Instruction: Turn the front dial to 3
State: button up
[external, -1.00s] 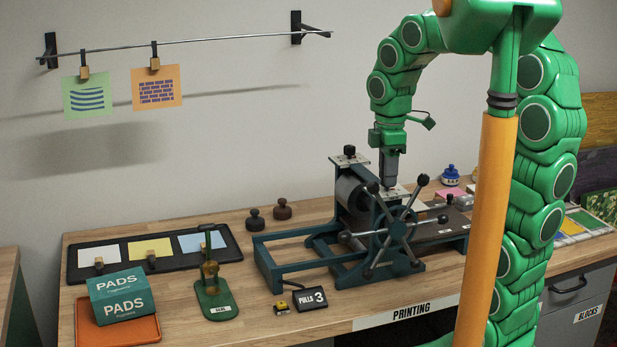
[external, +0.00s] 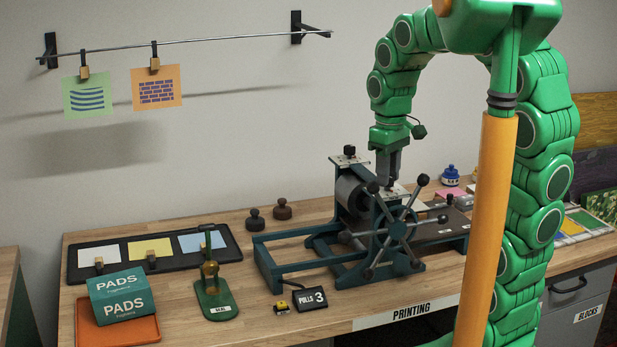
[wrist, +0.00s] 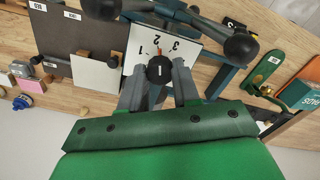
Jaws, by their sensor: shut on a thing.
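The front dial has a round black knob (wrist: 159,70) on a white plate (wrist: 190,55) with printed digits 1, 2 and 3. A thin orange mark by the knob points towards the middle of the digits, near the 2; the exact reading is hard to tell. My gripper (wrist: 160,82) has one grey finger on each side of the knob and is shut on it. In the external view my gripper (external: 388,180) points straight down at the dial on the press, behind the spoked wheel, and the knob is hidden there.
The press's spoked wheel (external: 397,232) with black ball handles stands close in front of my gripper. A second dial knob (external: 349,151) tops the roller end. A counter reading 3 (external: 311,298) lies on the table.

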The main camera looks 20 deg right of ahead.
jog(key=m, duration=0.4)
jog(key=shift+m, duration=2.1)
jog(key=o, duration=1.1)
jog(key=shift+c, duration=0.2)
jog(key=shift+r, duration=0.1)
jog(key=shift+r, duration=3.8)
